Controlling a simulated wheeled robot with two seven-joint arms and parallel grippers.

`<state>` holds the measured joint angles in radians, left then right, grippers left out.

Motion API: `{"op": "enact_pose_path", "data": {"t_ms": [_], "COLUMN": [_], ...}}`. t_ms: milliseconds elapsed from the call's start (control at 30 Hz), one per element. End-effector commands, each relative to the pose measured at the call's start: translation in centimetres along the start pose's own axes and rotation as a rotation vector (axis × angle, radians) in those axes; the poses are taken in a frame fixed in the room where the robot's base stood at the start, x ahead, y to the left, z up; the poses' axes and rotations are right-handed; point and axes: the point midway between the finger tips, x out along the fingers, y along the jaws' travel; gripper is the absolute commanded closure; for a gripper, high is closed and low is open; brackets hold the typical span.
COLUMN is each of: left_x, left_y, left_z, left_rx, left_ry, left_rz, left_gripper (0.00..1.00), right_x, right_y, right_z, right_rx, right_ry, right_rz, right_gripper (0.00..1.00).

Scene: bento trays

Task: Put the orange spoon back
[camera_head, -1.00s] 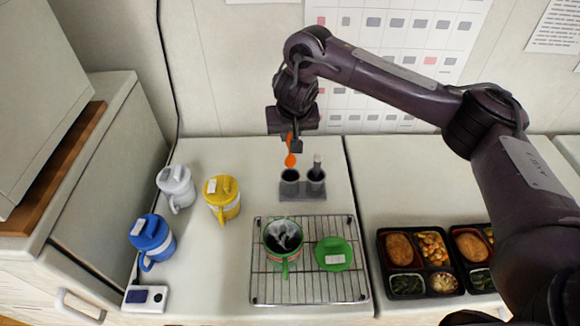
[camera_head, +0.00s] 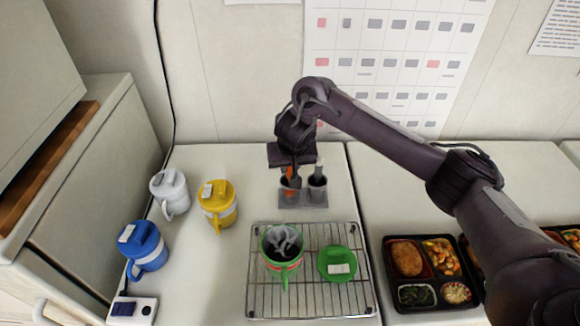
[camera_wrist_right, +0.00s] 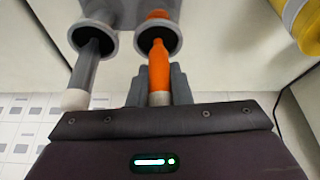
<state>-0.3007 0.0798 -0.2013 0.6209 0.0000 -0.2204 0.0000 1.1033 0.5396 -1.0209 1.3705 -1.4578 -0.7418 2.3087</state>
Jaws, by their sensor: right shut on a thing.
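The orange spoon (camera_head: 290,172) is in my right gripper (camera_head: 292,178), with its lower part inside the left cup of the grey two-cup holder (camera_head: 303,203). In the right wrist view the spoon (camera_wrist_right: 159,66) runs from between the fingers (camera_wrist_right: 160,92) into the opening of one cup. My right gripper is shut on its handle. A dark utensil with a pale tip (camera_head: 319,170) stands in the other cup and also shows in the right wrist view (camera_wrist_right: 88,68). My left gripper is not in view.
A wire rack (camera_head: 254,300) in front holds an open green mug (camera_head: 282,262) and a green lid (camera_head: 337,264). Yellow (camera_head: 217,205), white (camera_head: 170,193) and blue (camera_head: 143,250) mugs stand at left. Bento trays (camera_head: 390,270) sit at right.

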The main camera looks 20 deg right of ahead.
Motion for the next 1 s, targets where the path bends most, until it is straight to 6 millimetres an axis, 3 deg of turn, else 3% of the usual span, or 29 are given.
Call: {"op": "enact_pose_path", "data": {"t_ms": [67, 100, 233, 567, 767, 1000], "left_x": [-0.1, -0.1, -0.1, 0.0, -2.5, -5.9], "left_y": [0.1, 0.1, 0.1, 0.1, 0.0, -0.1], "left_z": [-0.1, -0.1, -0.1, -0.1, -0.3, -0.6], "left_rx": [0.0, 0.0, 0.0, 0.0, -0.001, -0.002], "left_ry": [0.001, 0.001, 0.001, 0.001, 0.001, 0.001], "left_rz": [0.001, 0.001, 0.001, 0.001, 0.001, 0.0], "left_gripper": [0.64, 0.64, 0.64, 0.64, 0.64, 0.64], "right_x": [0.2, 0.2, 0.2, 0.0, -3.0, -8.2], "right_y": [0.0, 0.0, 0.0, 0.0, 0.1, 0.1], "right_z": [0.1, 0.1, 0.1, 0.0, -0.5, -0.5], "right_rx": [0.0, 0.0, 0.0, 0.0, -0.002, -0.004], "right_ry": [-0.002, -0.001, -0.001, 0.001, 0.005, 0.006], "right_rz": [0.001, 0.001, 0.001, 0.0, 0.001, 0.001], "right_gripper": [1.0, 0.78, 0.61, 0.6, 0.6, 0.6]}}
